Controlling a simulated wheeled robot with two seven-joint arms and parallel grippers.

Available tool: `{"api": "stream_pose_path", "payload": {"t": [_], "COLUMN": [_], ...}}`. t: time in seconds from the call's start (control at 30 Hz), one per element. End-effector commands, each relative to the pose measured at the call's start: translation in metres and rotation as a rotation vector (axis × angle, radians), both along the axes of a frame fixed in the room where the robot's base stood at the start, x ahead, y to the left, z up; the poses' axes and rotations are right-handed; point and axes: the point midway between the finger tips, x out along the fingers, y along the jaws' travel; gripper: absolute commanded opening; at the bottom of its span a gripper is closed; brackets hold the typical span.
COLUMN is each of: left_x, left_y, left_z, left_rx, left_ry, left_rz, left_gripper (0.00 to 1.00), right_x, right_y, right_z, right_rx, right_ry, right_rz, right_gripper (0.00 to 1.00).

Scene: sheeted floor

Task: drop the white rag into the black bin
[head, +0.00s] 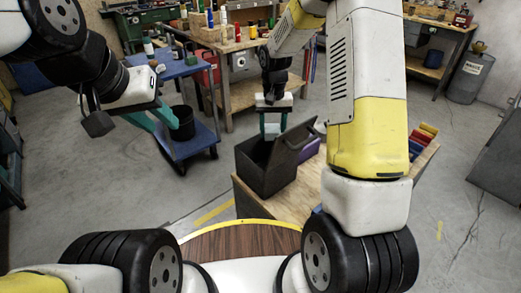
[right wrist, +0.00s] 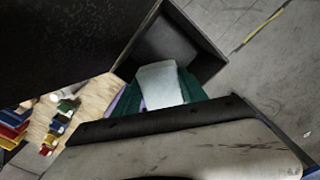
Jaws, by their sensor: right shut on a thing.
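The black bin (head: 262,180) is an open dark box on a low wooden table, with a raised flap at its right. Its inner wall shows in the right wrist view (right wrist: 165,38). My right gripper (head: 271,130) points down over the bin's opening, its green fingers shut on the white rag (right wrist: 160,84). The rag hangs between the fingers at about the height of the bin's rim; how far it reaches inside I cannot tell. My left gripper (head: 160,121) is on the left, away from the bin, with its teal fingers apart and nothing between them.
The wooden table (head: 285,203) carries the bin, a purple item (head: 310,149) and several coloured pieces (head: 422,141). A blue cart (head: 190,145) with a black bucket (head: 183,124) stands behind my left gripper. Workbenches line the back. Floor between is clear.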

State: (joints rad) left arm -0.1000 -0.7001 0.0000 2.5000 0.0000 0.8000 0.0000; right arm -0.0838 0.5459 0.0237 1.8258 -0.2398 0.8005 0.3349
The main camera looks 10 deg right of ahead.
Motion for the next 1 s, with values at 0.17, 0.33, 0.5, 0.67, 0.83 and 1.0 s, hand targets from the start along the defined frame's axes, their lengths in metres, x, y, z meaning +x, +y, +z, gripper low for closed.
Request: {"api": "stream_pose_path", "payload": {"t": [0.17,0.33,0.5,0.67,0.83,1.0], "left_x": [0.0,0.0,0.0,0.0,0.0,0.0], "left_y": [0.0,0.0,0.0,0.0,0.0,0.0], "left_z": [0.0,0.0,0.0,0.0,0.0,0.0], "left_rx": [0.0,0.0,0.0,0.0,0.0,0.0], "left_ry": [0.0,0.0,0.0,0.0,0.0,0.0], "left_rz": [0.0,0.0,0.0,0.0,0.0,0.0], "left_gripper": [0.34,0.34,0.34,0.34,0.34,0.34], "right_x": [-0.001,-0.001,0.0,0.0,0.0,0.0], "right_y": [0.0,0.0,0.0,0.0,0.0,0.0], "right_z": [-0.018,-0.038,-0.052,-0.057,-0.057,-0.057], "right_rx": [-0.001,-0.001,0.0,0.0,0.0,0.0], "right_ry": [0.004,0.003,0.002,0.001,0.0,0.0], "right_rz": [0.0,-0.001,-0.001,0.0,0.0,0.0], "right_gripper": [0.12,0.12,0.12,0.12,0.12,0.72]}}
